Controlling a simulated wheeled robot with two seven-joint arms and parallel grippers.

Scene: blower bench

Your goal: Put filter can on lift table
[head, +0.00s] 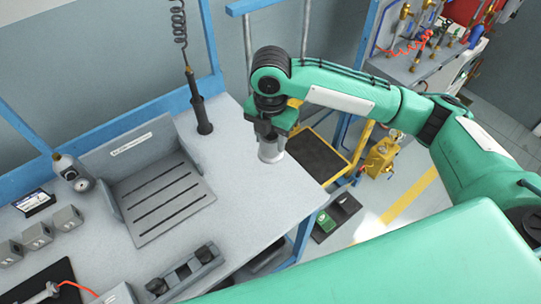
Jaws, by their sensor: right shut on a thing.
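My right gripper (269,136) points down and is shut on the filter can (271,152), a pale grey-white cylinder held upright. The gripper covers the can's upper part. The can shows over the bench's right edge area; I cannot tell whether it touches the bench top. The lift table (316,155), with a dark top and yellow frame, stands lower down, just right of the bench and the can. My left gripper is not in view.
The grey bench (255,205) is clear around the can. A slotted grey fixture (165,195) with an upright back plate stands left. A tool hangs on a coiled cord (203,115). A black-and-grey clamp block (185,272) lies at the front. A brass-coloured unit (381,158) stands on the floor right.

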